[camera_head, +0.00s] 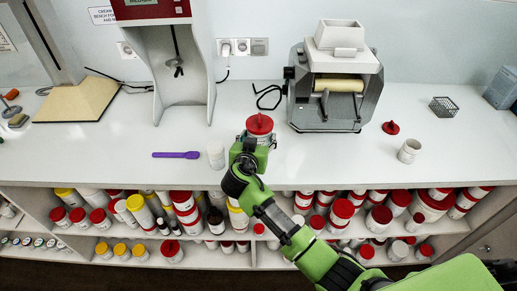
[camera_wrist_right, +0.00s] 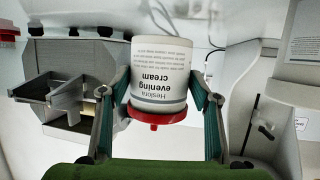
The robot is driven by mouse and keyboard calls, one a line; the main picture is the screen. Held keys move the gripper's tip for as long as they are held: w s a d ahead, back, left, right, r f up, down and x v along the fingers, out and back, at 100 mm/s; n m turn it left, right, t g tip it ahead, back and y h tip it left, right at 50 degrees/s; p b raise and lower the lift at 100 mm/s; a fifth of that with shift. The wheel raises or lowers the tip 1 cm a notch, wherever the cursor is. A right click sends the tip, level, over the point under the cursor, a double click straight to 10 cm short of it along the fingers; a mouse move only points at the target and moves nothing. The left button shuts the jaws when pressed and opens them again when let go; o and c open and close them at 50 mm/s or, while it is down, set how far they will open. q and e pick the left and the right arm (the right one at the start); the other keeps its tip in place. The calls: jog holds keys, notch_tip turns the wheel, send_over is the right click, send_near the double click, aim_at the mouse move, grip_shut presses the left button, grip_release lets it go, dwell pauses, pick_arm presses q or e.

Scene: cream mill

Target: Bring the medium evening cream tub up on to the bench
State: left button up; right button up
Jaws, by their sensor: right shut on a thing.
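The evening cream tub (camera_wrist_right: 160,65) is white with a red lid, and its label reads "evening cream" upside down in the right wrist view. My right gripper (camera_wrist_right: 160,88) is shut on it, one finger on each side. In the head view the red lid (camera_head: 259,124) shows on top at the end of my green right arm, and the tub seems upright. The right gripper (camera_head: 257,142) hides most of its body. It is over the front half of the bench (camera_head: 110,150); I cannot tell whether it touches the top. My left gripper is not in view.
A grey mill with a roller (camera_head: 335,85) stands right behind the tub, and a grey and red machine (camera_head: 180,70) left behind. Shelves below hold many tubs. The bench's left front is clear.

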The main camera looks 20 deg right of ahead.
jog(key=f, duration=0.1)
jog(key=f+b, duration=0.1)
jog(key=f, duration=0.1)
jog(key=shift+w+d+f+b, duration=0.2)
jog(key=shift+w+f+b, duration=0.05)
jog(key=shift+b, duration=0.1)
jog(key=shift+f, duration=0.1)
jog(key=shift+f, duration=0.1)
jog(key=o, duration=1.4)
jog(key=shift+s, duration=0.1)
